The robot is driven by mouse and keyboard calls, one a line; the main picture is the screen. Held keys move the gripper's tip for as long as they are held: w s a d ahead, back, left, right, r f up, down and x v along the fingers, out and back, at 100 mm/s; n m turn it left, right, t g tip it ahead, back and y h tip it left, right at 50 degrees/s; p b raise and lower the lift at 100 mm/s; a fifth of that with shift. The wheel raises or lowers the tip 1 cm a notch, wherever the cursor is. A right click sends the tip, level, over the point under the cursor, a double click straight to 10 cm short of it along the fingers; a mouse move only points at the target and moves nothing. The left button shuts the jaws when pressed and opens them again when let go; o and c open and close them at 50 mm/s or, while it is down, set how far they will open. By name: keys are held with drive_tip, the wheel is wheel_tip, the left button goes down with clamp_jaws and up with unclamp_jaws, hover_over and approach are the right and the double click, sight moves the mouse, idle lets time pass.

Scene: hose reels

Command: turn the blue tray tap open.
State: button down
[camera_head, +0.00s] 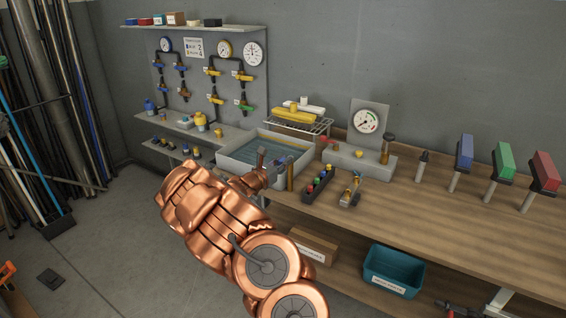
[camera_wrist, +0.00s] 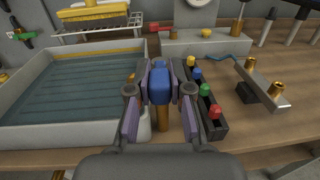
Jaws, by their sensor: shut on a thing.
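The blue tray tap (camera_wrist: 160,82) is a blue piece between my fingers, with a brass-coloured post (camera_wrist: 162,116) below it. In the head view the post (camera_head: 290,178) stands at the tray's front right corner. The pale grey tray (camera_wrist: 146,62) holds water and lies left of my gripper (camera_wrist: 160,76). My gripper is shut on the blue tap, one finger on each side. In the head view my gripper (camera_head: 282,162) hides most of the tap. I cannot tell from the handle whether the tap is open.
A dark rack of coloured knobs (camera_wrist: 206,104) stands close right of my gripper. A metal bracket with brass fittings (camera_wrist: 262,84) lies further right. Behind are a wire rack (camera_head: 302,126) with yellow and white pieces and a gauge stand (camera_head: 367,120).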

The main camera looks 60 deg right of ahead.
drive_tip(key=shift+w+r+m+g+p, duration=0.1)
drive_tip(key=shift+w+m+g+p, duration=0.2)
drive_tip(key=shift+g, duration=0.5)
drive_tip(key=shift+s, duration=0.1)
drive_tip(key=c, duration=1)
unclamp_jaws()
drive_tip(key=shift+c, duration=0.2)
drive_tip(key=shift+a, duration=0.1)
drive_tip(key=w+a, duration=0.1)
drive_tip(key=a, duration=1)
drive_tip(key=shift+w+a, duration=0.25)
drive_tip(key=shift+a, duration=0.1)
